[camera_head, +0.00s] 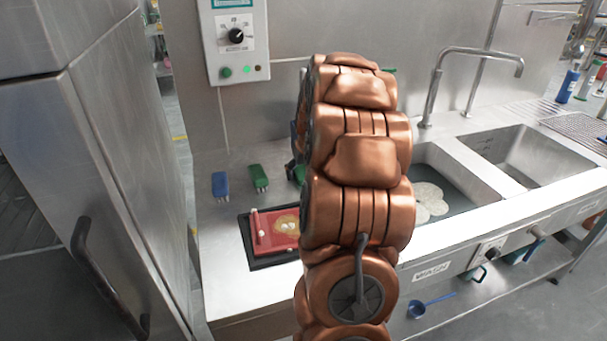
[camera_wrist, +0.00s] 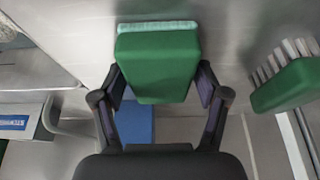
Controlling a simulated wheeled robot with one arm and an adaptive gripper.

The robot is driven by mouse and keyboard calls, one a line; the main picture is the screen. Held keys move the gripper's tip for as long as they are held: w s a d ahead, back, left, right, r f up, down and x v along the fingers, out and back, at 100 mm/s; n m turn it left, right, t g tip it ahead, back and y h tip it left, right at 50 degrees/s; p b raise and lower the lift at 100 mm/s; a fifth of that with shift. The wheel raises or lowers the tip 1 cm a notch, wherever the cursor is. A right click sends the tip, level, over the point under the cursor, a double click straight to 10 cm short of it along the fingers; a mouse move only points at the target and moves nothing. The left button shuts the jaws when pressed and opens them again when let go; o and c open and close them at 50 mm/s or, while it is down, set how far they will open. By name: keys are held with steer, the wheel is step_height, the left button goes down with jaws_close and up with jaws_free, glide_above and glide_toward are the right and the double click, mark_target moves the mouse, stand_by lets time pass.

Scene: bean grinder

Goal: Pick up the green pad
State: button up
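A green pad (camera_wrist: 157,65) with a pale bristle edge lies between the two fingertips of my gripper (camera_wrist: 160,85) in the wrist view. The fingers are spread wide along its sides; I cannot tell whether they touch it. In the head view my copper arm hides most of the gripper. A green pad (camera_head: 259,178) stands on the counter left of my arm, and another green piece (camera_head: 299,174) shows partly beside the arm. A further green pad with bristles (camera_wrist: 287,85) is at the right of the wrist view.
A blue pad (camera_head: 220,185) stands at the counter's left. A blue piece (camera_wrist: 133,122) shows below the green pad in the wrist view. A red board (camera_head: 270,236) lies on a black tray. A sink (camera_head: 520,160) is at right; a control box (camera_head: 234,40) hangs behind.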

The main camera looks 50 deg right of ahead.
mark_target(303, 169)
steer(key=c, duration=0.7)
steer(key=shift+r, duration=2)
steer(key=s+a, duration=0.3)
steer(key=s, duration=0.1)
steer(key=s+a+r+b, duration=0.1)
steer(key=s+a, duration=0.2)
steer(key=a, duration=0.1)
steer(key=s+a+b, duration=0.1)
steer(key=s+a, duration=0.3)
steer(key=shift+s+r, duration=0.25)
steer(key=shift+s, duration=0.05)
steer(key=o, duration=0.4)
steer(key=c, duration=0.4)
steer(key=shift+s, duration=0.1)
